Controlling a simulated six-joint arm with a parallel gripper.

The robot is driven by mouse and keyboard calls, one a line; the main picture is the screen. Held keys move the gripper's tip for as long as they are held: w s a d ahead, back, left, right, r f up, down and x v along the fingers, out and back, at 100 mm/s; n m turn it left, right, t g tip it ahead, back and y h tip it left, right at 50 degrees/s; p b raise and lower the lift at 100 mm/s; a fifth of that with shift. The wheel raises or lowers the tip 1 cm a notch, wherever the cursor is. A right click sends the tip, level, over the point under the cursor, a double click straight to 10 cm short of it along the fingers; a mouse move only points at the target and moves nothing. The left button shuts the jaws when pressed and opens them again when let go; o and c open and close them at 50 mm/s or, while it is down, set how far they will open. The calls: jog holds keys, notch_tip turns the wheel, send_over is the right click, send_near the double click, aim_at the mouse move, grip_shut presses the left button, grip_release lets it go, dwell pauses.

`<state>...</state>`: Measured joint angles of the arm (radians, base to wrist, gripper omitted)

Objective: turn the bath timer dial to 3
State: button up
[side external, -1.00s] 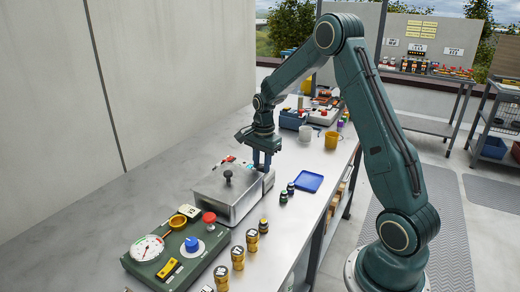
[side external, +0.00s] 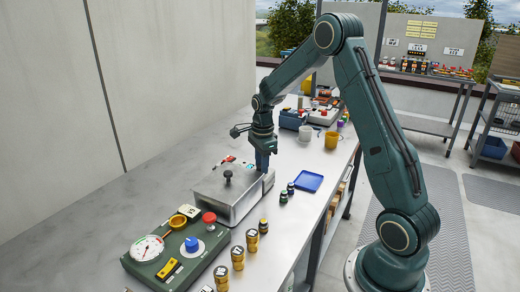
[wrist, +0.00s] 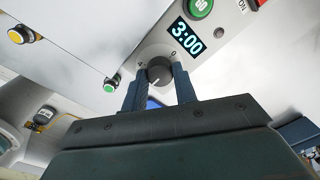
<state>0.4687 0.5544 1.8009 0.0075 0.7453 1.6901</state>
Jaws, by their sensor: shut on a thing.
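The bath timer dial (wrist: 159,72) is a dark round knob with a pale pointer line, on a light panel in the wrist view. My gripper (wrist: 160,84) has its blue fingers on either side of the dial and is shut on it. The display (wrist: 187,36) above and to the right of the dial reads 3:00. In the side external view my gripper (side external: 262,166) points down at the right end of the metal bath (side external: 232,205). The dial is hidden there.
A green button (wrist: 200,7) sits above the display. A green control box (side external: 175,255) with a blue knob and a gauge stands in front of the bath. Several small jars (side external: 252,240) and a blue tray (side external: 308,181) are to the right.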

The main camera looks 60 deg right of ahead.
jog(key=shift+w+r, duration=0.1)
jog(key=o, duration=1)
jog(key=r, duration=1.3)
jog(key=shift+s+a+r, duration=0.2)
jog(key=shift+s+r, duration=0.1)
jog(key=shift+r, duration=0.05)
